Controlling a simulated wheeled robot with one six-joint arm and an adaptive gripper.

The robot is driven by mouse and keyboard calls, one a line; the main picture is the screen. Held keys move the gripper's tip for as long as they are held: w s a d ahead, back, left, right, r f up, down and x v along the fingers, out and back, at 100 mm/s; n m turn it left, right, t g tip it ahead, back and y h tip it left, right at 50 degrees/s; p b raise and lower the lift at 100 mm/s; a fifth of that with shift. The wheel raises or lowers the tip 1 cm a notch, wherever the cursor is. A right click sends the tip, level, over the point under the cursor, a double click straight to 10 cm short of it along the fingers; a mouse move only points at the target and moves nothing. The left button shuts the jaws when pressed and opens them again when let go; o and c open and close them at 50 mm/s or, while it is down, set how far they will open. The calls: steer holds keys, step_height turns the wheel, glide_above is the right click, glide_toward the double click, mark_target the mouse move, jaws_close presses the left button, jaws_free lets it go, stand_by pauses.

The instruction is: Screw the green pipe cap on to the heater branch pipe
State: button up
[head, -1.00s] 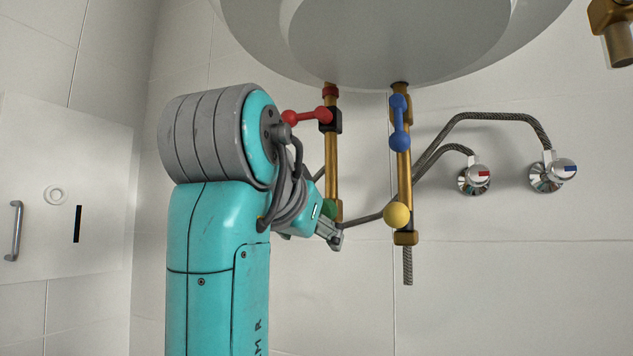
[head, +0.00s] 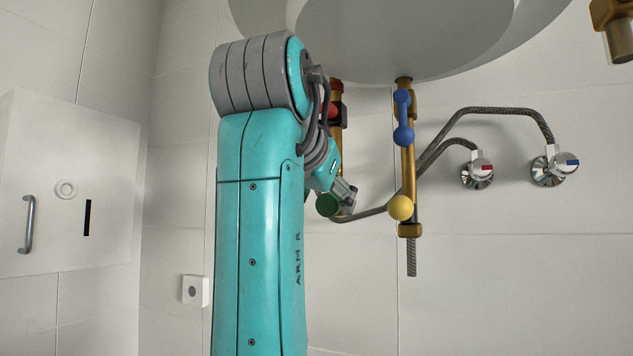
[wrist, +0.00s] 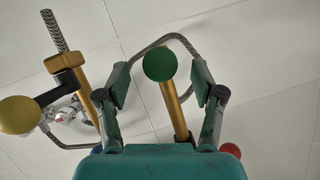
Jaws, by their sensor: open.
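The green pipe cap (head: 328,205) shows as a round green end at the foot of the left brass pipe (head: 336,141), under the heater. In the wrist view the green cap (wrist: 160,64) faces me as a disc, in line with the end of a brass pipe (wrist: 174,108). Its joint to the pipe is hidden, so I cannot tell how it sits there. My gripper (wrist: 162,84) is open, with one finger on each side of the cap and pipe and visible gaps to both. In the head view my gripper (head: 345,193) is beside the cap.
The right brass pipe (head: 408,180) carries a blue handle (head: 403,117) and a yellow ball (head: 400,207). A red handle (head: 332,112) is on the left pipe. Braided hoses run to wall valves (head: 478,170). The heater (head: 400,35) hangs overhead.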

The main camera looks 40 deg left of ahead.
steer(key=shift+x, duration=1.25)
jaws_close()
steer(key=shift+r+g, duration=0.2)
steer(key=shift+g, duration=0.3)
steer(key=shift+g+h, duration=0.3)
steer(key=shift+g, duration=0.1)
steer(key=shift+w+d+m+y, duration=0.1)
steer(key=shift+d+m+y, duration=0.05)
steer(key=shift+m+y, duration=0.65)
steer(key=m+y, duration=0.3)
steer(key=shift+f, duration=0.1)
